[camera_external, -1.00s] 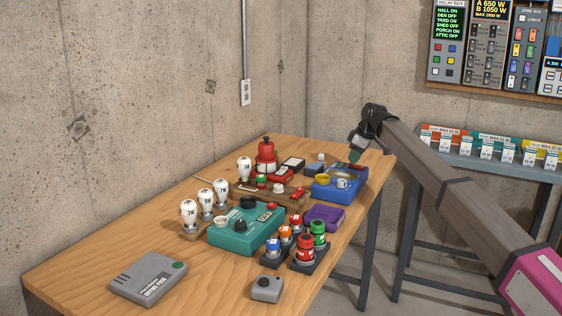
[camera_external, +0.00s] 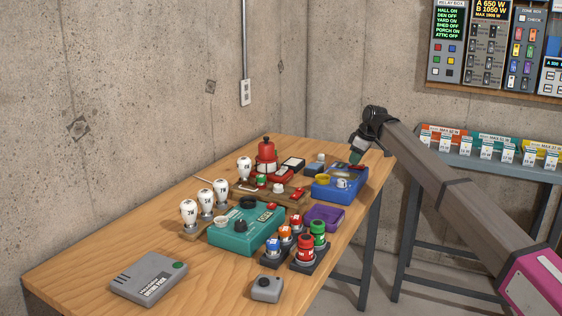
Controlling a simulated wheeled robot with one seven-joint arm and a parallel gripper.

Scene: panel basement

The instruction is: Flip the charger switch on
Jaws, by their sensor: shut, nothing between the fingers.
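A blue box (camera_external: 333,192) stands near the table's right edge. It carries a yellow round part (camera_external: 322,181), a pale round part (camera_external: 342,184) and a dark strip along its far side. It may be the charger; no label on it can be read. I cannot make out a charger switch or its position at this size. My gripper (camera_external: 355,158) is shut and empty, pointing down at the far right corner of the blue box. Its tips are at or just above the box; I cannot tell whether they touch.
A teal box (camera_external: 232,240), several white bulbs (camera_external: 189,212), a red lantern-like item (camera_external: 266,156), a purple tray (camera_external: 324,217) and red, green, blue and orange capped pieces crowd the table. A grey flat box (camera_external: 147,279) lies at the front left. Bare wood (camera_external: 110,244) shows at left.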

